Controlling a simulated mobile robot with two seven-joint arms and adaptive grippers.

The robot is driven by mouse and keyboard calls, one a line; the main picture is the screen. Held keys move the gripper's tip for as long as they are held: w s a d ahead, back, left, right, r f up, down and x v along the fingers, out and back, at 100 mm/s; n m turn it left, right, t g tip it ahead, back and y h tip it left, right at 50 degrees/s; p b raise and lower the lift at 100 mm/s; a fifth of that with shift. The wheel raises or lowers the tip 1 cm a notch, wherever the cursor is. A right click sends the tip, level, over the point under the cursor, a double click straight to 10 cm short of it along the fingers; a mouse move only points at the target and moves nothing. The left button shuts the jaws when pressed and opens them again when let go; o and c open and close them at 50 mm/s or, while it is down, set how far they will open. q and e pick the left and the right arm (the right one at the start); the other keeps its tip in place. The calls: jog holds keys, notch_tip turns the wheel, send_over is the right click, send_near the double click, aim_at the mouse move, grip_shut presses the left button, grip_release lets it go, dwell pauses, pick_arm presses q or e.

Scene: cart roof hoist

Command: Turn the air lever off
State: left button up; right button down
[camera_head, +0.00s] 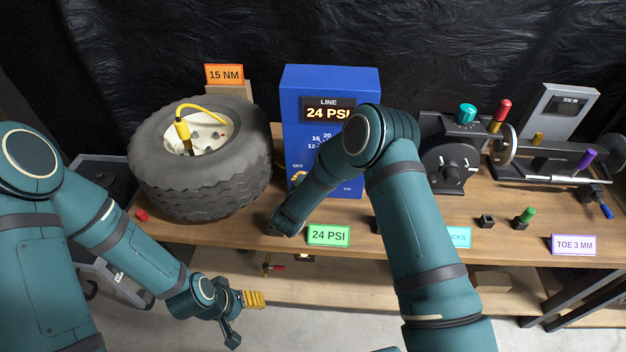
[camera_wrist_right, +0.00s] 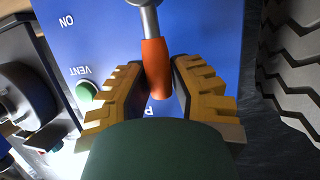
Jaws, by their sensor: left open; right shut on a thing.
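The air lever has a metal stalk and an orange grip (camera_wrist_right: 156,72), seen in the right wrist view against the blue panel of the air station (camera_head: 369,86). The display on the station reads LINE 24 PSI. My right gripper (camera_wrist_right: 158,66) has its ribbed yellow fingers on both sides of the orange grip and is shut on it. In the head view my right forearm covers much of the station's lower front, so the lever's angle is hidden there. My left gripper (camera_head: 253,299) is open and empty, low in front of the bench.
A tire (camera_head: 200,195) with a yellow hose in its hub lies left of the station. A green VENT button (camera_wrist_right: 87,92) is beside the lever. A dark machine with a teal knob (camera_head: 467,112) stands at right. A 24 PSI card (camera_head: 328,235) is at the bench edge.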

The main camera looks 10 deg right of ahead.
jog(key=shift+a, duration=0.1)
dwell(0.4)
jog(key=c, duration=0.8)
grip_release()
jog(key=shift+w, duration=0.1)
jog(key=v, duration=1.2)
jog(key=shift+f, duration=0.15)
